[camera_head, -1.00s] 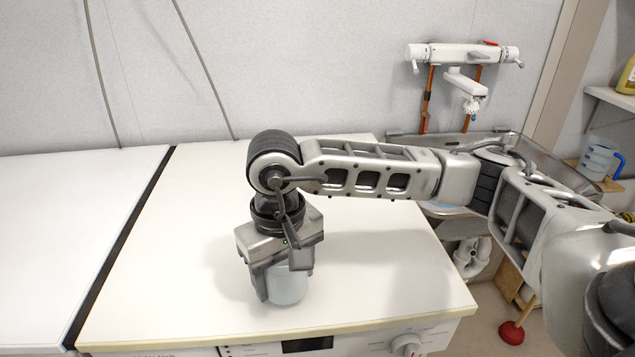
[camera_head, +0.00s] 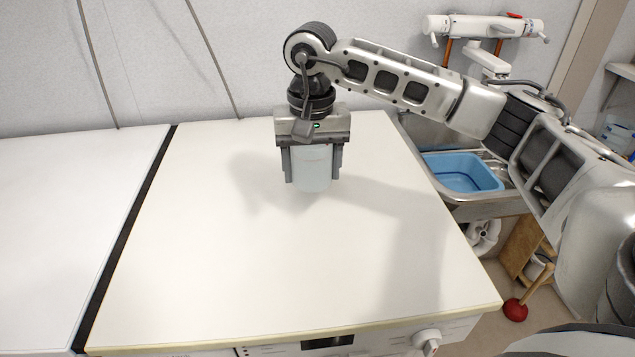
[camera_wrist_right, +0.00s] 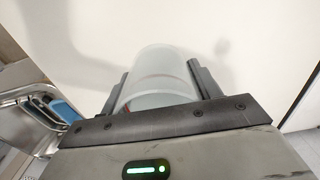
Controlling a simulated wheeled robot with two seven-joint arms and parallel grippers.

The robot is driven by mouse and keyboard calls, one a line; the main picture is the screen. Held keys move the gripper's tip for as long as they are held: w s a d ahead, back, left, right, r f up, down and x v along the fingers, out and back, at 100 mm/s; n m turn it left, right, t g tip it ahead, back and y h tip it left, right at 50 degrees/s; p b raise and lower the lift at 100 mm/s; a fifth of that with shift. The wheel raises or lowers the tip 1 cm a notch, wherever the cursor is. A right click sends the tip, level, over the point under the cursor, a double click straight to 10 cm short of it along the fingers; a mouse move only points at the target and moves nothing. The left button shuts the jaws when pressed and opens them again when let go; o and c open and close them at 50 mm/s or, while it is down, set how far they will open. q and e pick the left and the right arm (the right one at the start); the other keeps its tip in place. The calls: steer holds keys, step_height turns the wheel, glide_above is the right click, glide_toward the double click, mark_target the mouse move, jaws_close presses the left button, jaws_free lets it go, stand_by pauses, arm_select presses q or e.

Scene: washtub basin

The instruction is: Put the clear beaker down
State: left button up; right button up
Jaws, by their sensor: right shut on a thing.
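The clear beaker (camera_head: 311,170) is a pale, translucent cup between the fingers of my right gripper (camera_head: 312,172). The gripper points down over the white machine top (camera_head: 270,260), toward its back half, and is shut on the beaker. In the right wrist view the beaker (camera_wrist_right: 160,80) shows between the two dark fingers (camera_wrist_right: 158,88). The beaker looks upright; whether its base touches the top I cannot tell. My left gripper is not in view.
A metal sink with a blue basin (camera_head: 462,172) stands right of the machine, below a white wall tap (camera_head: 490,28). A red plunger (camera_head: 515,309) is on the floor. A dark gap (camera_head: 130,230) parts the machine from the white top at left. The machine's front half is bare.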

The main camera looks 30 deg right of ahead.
mark_target(319, 201)
steer(key=f, duration=0.1)
steer(key=w+d+f, duration=0.2)
steer(key=f, duration=0.1)
steer(key=shift+d, duration=0.2)
steer(key=f, duration=0.1)
steer(key=f+p, duration=0.1)
steer(key=f, duration=0.1)
steer(key=shift+w+d, duration=0.1)
steer(key=shift+d, duration=0.2)
steer(key=shift+f, duration=0.55)
steer(key=o, duration=1)
steer(key=shift+c, duration=0.2)
